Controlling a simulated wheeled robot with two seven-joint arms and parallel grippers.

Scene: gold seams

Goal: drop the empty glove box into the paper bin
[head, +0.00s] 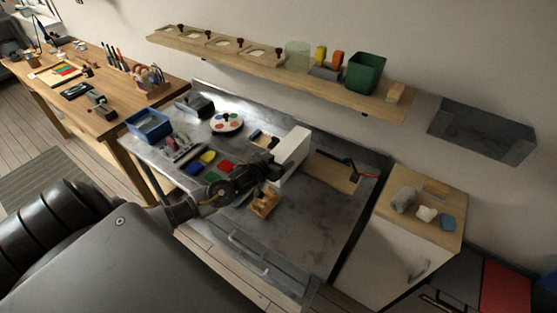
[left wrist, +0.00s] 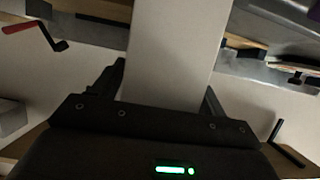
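A plain white box (head: 291,153), which I take to be the glove box, stands out above the metal bench in the head view. My left gripper (head: 272,172) is shut on it. In the left wrist view the box (left wrist: 171,50) runs up between the two fingers of the left gripper (left wrist: 165,95), one on each side. Its inside is hidden. My right gripper is not in view. No bin is clearly marked as the paper bin; a red bin-like unit (head: 505,288) and a dark grey one beside it are partly cut off at lower right.
The metal bench (head: 290,235) holds a blue tray (head: 149,125), a paint palette (head: 227,122) and a wooden block (head: 263,203). A shelf (head: 225,53) and a grey wall trough (head: 483,130) are behind. A white cabinet (head: 405,250) with small items on top stands right of the bench.

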